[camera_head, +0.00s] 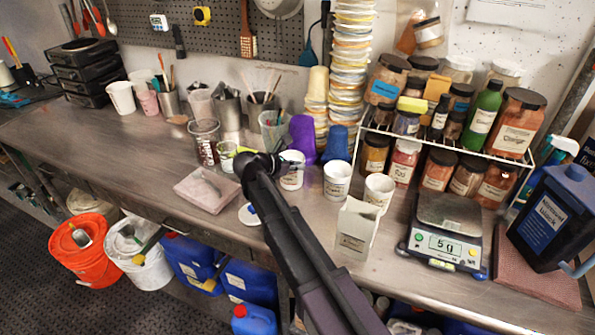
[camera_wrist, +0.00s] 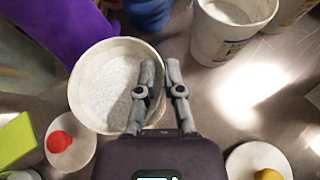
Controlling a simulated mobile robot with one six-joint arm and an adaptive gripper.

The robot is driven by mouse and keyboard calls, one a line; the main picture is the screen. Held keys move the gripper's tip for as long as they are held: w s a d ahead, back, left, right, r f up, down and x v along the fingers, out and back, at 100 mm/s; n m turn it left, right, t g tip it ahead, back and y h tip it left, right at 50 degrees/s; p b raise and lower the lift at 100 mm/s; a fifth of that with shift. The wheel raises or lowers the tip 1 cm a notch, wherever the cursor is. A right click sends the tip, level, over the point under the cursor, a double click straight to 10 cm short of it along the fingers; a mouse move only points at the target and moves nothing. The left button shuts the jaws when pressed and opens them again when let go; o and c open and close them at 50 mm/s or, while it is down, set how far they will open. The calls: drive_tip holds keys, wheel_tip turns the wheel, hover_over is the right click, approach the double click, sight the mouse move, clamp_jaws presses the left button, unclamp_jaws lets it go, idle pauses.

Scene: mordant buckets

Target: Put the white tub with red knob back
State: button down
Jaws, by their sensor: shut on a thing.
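A white tub (camera_wrist: 105,85) with pale powder in it stands open below my gripper (camera_wrist: 160,72). Its side with a label also shows in the head view (camera_head: 292,181). One finger is over the inside of the tub and the other is outside its rim, so my gripper is shut on the tub's wall. A white lid with a red knob (camera_wrist: 60,141) lies apart from the tub, at the lower left in the wrist view. The tub's base is hidden in the wrist view.
Another white tub (camera_head: 337,184) stands to the right. A lid with a yellow knob (camera_wrist: 268,174) lies at lower right. Purple (camera_head: 303,138) and blue (camera_head: 336,146) objects stand close behind. A scale (camera_head: 445,248) and a jar rack (camera_head: 450,148) are farther right.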

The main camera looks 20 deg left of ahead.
drive_tip(key=shift+f, duration=0.1)
idle(0.3)
drive_tip(key=shift+f, duration=0.15)
drive_tip(key=c, duration=0.8)
unclamp_jaws()
drive_tip(key=shift+o, duration=0.2)
drive_tip(key=shift+r, duration=0.25)
drive_tip(key=shift+s+a+r, duration=0.15)
drive_tip(key=shift+s+a, duration=0.05)
drive_tip(key=shift+s, duration=0.05)
drive_tip(key=p+v, duration=0.5)
drive_tip(key=v, duration=0.6)
drive_tip(key=shift+s, duration=0.15)
